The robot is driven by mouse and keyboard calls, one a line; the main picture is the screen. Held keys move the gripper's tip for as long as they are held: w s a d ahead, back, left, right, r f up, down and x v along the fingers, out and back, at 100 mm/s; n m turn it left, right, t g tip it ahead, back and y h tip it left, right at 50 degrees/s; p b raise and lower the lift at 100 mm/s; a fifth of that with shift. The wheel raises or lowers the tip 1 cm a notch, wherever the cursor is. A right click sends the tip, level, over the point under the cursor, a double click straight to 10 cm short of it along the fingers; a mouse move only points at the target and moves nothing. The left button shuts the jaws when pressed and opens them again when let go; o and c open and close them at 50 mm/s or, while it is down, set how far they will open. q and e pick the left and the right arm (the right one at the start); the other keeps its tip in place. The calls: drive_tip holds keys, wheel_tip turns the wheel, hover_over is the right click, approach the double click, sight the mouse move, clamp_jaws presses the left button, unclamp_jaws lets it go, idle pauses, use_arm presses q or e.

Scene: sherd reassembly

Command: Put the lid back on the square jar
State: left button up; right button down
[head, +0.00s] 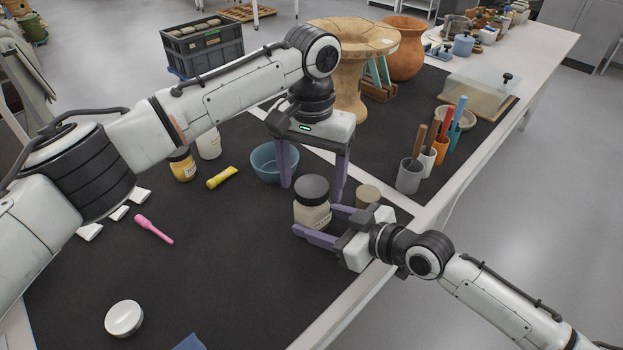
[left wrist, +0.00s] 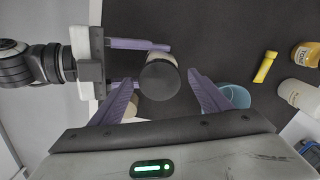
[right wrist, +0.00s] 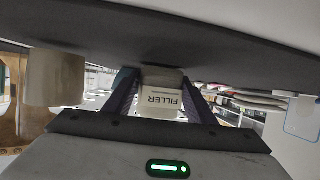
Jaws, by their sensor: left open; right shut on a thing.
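The square jar (head: 312,214) is pale with a label, and stands upright near the right side of the dark mat. The label reads FILLER upside down in the right wrist view (right wrist: 160,103). The dark round lid (head: 312,187) sits on the jar's top; I cannot tell whether it is fully seated. My right gripper (head: 313,220) is shut on the jar's body from the right. My left gripper (head: 311,194) points down from above, open, its fingers on either side of the lid. In the left wrist view the lid (left wrist: 160,82) shows between the fingertips with a gap each side.
A blue bowl (head: 268,165) stands just behind-left of the jar. A tan cylinder (head: 368,195) stands close to its right. Tool cups (head: 409,177) are further right. A yellow tube (head: 222,178) and a white round dish (head: 124,318) lie left.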

use_arm(q)
wheel_tip(320, 180, up, 12)
idle(0.4)
use_arm(e)
drive_tip(key=c, duration=0.7)
unclamp_jaws()
drive_tip(key=shift+d, duration=0.1)
drive_tip(key=v, duration=0.9)
drive_tip(key=shift+s, duration=0.1)
use_arm(q)
drive_tip(key=shift+r, duration=0.15)
use_arm(e)
drive_tip(key=shift+s+d+r, duration=0.3)
drive_tip(key=shift+d+r, duration=0.05)
